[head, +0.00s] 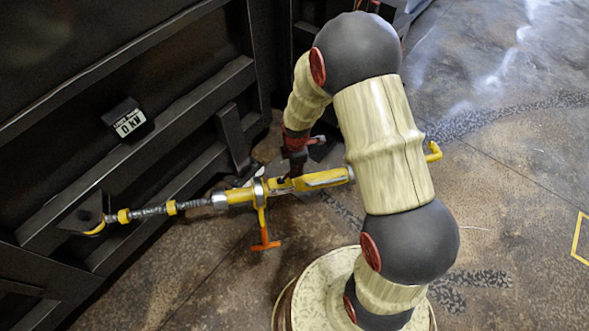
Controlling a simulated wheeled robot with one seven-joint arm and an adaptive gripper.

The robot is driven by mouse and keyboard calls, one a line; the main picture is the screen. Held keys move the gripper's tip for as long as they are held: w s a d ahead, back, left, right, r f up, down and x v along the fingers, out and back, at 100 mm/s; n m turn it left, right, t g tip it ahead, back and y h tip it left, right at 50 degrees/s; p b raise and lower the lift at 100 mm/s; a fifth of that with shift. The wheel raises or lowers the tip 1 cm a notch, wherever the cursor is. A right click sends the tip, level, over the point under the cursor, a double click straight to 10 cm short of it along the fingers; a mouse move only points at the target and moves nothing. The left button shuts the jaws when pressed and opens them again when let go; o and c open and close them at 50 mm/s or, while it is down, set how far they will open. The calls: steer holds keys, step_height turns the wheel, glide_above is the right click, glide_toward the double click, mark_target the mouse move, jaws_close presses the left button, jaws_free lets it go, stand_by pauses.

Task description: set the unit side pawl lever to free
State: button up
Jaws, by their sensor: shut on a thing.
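A yellow ratchet turnbuckle (240,196) runs from the black unit at left toward the right, passing behind my arm. An orange-handled lever (265,240) hangs down from a silver collar at its middle. My gripper (286,182), dark and red, points down at the yellow body just right of that collar. It is shut on a small part there. The fingertips and the part between them are too small to make out, so I cannot tell the pawl lever's position.
The black unit wall (190,110) with ribs stands at left, bearing a small force display (128,121) that reads 0 kN. A threaded rod (150,212) joins the turnbuckle to a bracket (84,217) on the wall. A yellow hooked end (433,152) shows right of my arm.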

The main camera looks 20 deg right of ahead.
mark_target(282, 179)
jaws_close()
stand_by(0.3)
steer(key=shift+a+r, duration=0.1)
steer(key=shift+r, duration=0.05)
steer(key=shift+w+a+r+h+p, duration=0.1)
steer(key=shift+a+r+h+p, duration=0.15)
steer(key=shift+h+p, duration=0.35)
steer(key=shift+w+a+r+h+b, duration=0.1)
steer(key=shift+a+r+h+b, duration=0.05)
steer(key=shift+a+h+b, duration=0.55)
steer(key=shift+w+a+r+h+b, duration=0.2)
steer(key=shift+a+h, duration=0.25)
steer(key=shift+h, duration=0.45)
steer(key=shift+a+r+g+h, duration=0.2)
steer(key=shift+a+g+h, duration=0.2)
steer(key=shift+a+h, duration=0.6)
steer(key=shift+d+h, duration=0.2)
steer(key=shift+h, duration=0.1)
steer(key=o, duration=0.7)
jaws_free()
steer(key=shift+c, duration=0.2)
steer(key=shift+s, duration=0.1)
